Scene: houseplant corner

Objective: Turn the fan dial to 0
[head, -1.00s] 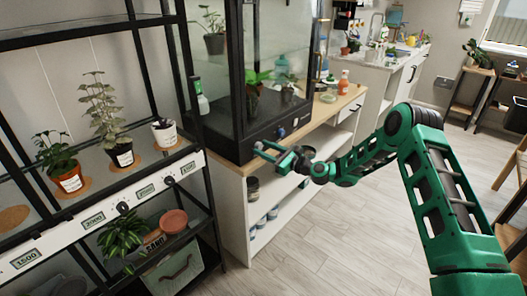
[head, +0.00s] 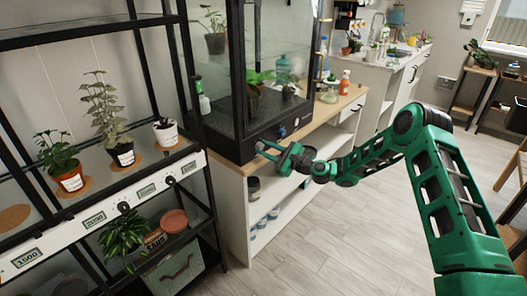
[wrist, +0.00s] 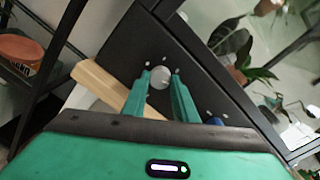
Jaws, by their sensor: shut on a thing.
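A round grey dial (wrist: 159,77) sits on the black front panel (wrist: 190,62) of the glass plant cabinet, with small pale marks around it. I cannot read a label on it. My gripper (wrist: 160,80) has its two green fingers on either side of this dial and is shut on it. In the head view my gripper (head: 262,148) is at the left part of the cabinet's base panel, and its fingers hide the dial there.
The cabinet stands on a wooden-topped white shelf unit (head: 317,118). An orange-red bottle (head: 344,78) and a glass jar (head: 329,93) stand on its top to the right. A black plant rack (head: 215,205) with white dial panels is close on the left. The floor is clear.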

